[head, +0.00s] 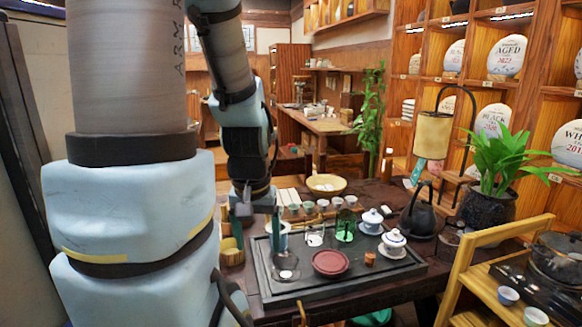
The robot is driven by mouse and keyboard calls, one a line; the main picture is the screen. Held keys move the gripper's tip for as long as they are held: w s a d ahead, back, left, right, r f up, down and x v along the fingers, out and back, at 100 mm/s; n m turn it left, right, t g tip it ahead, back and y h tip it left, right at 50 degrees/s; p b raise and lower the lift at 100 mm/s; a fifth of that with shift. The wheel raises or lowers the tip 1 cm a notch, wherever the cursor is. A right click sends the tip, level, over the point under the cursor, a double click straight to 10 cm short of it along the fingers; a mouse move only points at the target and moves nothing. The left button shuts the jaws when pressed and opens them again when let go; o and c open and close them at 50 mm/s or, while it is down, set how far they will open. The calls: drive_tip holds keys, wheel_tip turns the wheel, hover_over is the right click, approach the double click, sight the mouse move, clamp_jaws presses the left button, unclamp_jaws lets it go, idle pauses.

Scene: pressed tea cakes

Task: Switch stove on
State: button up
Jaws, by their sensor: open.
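No stove can be made out for sure in the head view. A dark pot-like vessel (556,256) stands at the right edge on a small wooden stand (487,272). Whether it sits on a stove or is part of one I cannot tell, and no switch or knob is clear. A black kettle (419,218) stands on the table at the right, with no stove clearly visible under it. My gripper (258,217) hangs over the left part of the tea table, pointing down. It is open and looks empty, well to the left of the kettle and the pot.
A woven basket (327,184) lies behind. A potted plant (492,165) and a hanging lamp (433,135) stand at the right.

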clamp_jaws()
idle(0.4)
idle(0.9)
